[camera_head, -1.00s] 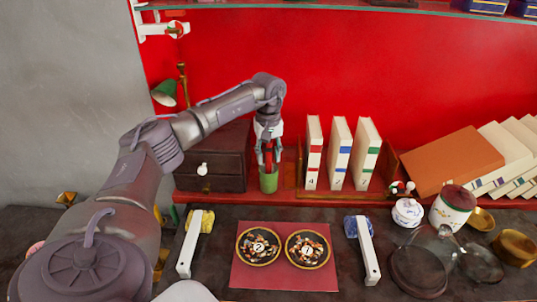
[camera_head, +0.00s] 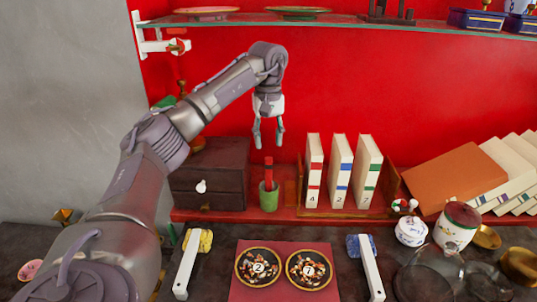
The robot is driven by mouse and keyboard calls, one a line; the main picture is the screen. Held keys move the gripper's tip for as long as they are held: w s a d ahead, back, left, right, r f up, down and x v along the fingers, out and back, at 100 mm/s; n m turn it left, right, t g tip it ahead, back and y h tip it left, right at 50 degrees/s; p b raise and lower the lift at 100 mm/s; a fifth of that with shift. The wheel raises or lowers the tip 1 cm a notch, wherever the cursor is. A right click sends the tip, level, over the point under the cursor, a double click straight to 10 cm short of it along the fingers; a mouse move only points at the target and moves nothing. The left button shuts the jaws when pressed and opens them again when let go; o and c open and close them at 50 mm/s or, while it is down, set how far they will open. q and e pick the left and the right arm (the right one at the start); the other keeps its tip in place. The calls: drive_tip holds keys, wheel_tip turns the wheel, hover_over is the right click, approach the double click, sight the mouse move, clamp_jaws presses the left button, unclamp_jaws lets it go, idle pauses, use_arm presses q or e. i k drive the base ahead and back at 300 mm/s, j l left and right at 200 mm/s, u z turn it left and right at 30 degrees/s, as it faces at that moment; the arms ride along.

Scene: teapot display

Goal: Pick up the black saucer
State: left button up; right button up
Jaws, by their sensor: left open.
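Two round black dishes with gold rims lie side by side on a red mat (camera_head: 285,253). The left dish (camera_head: 258,250) bears a "2" and the right dish (camera_head: 309,252) a "7"; both hold mixed small pieces. I cannot tell which dark dish is the black saucer. My left gripper (camera_head: 268,146) is open and empty, pointing down before the red wall. It is above a red upright piece (camera_head: 268,170) in a green cup (camera_head: 268,197), apart from it and well above the dishes. My right gripper is out of view.
White bars (camera_head: 187,264) and (camera_head: 372,268) flank the mat. Numbered books (camera_head: 340,172) and a dark drawer box (camera_head: 210,172) stand behind. A white-and-red jar (camera_head: 457,227) and dark glassware (camera_head: 425,280) crowd the right. A glass shelf (camera_head: 340,25) runs above.

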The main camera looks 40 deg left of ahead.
sight(256, 267)
drive_tip(key=k+l+u, duration=0.1)
drive_tip(key=u, duration=0.25)
drive_tip(key=i+u, duration=0.1)
drive_tip(key=u, duration=0.95)
